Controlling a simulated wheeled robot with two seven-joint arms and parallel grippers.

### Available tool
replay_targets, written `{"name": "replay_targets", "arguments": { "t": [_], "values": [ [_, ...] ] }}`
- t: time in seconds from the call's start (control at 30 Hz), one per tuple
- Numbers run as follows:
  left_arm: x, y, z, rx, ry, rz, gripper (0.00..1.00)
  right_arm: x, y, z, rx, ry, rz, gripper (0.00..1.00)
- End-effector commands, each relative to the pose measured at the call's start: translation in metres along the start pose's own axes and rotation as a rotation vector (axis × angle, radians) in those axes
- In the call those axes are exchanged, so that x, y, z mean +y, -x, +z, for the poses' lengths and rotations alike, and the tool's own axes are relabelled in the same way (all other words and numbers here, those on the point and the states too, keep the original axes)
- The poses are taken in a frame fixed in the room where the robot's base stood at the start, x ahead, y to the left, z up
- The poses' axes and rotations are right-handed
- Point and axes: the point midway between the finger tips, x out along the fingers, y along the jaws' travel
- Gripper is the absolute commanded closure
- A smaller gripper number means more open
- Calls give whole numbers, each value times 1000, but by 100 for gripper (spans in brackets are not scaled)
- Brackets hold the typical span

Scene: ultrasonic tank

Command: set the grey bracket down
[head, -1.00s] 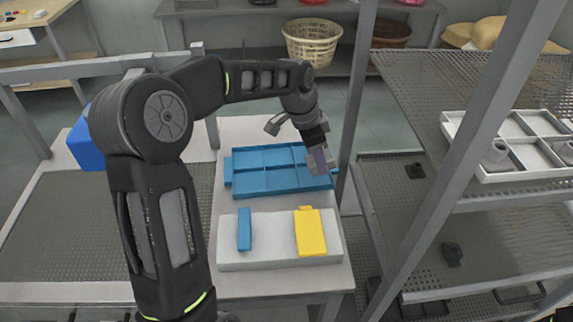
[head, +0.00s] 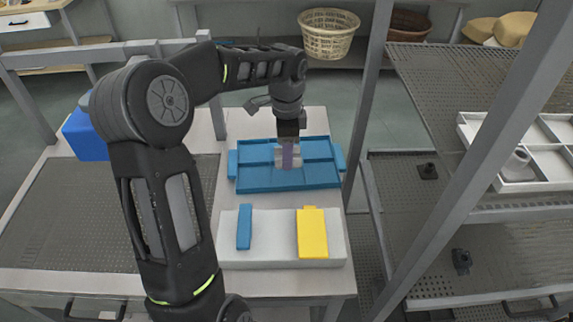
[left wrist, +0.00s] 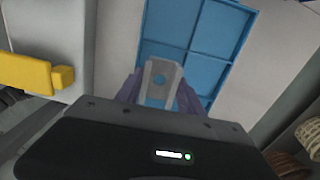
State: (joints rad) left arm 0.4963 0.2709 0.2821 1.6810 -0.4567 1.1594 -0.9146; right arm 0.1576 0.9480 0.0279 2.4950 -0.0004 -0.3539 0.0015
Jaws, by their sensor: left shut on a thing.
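My left gripper (head: 288,155) is above the blue divided tray (head: 265,185), near its middle. In the head view only a little of the bracket shows around the fingers. In the left wrist view the tray (left wrist: 197,36) lies beyond the bracket, and its compartments in sight look empty. Whether the bracket touches the tray, I cannot tell. My right gripper is not in view.
A pale block (head: 270,250) in front of the tray bears a blue piece (head: 244,227) and a yellow piece (head: 312,233). A grey post (head: 367,100) and mesh shelves with a white tray (head: 515,185) stand at right. A blue box (head: 86,136) is at left.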

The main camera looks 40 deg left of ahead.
Motion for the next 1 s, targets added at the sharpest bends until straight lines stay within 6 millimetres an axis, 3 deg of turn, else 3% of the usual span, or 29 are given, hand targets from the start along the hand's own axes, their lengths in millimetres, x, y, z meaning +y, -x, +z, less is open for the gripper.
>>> {"name": "replay_targets", "arguments": {
  "t": [0.13, 0.47, 0.77, 1.0],
  "values": [
    [0, -16, 0, -1, 1, 0, 100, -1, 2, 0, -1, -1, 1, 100],
    [0, -20, 0, 0, 1, -1, 100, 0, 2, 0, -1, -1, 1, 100],
    [0, -54, 0, 0, 1, 2, 100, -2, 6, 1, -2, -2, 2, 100],
    [0, -55, 0, 1, 1, -1, 100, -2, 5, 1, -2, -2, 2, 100]
  ]
}}
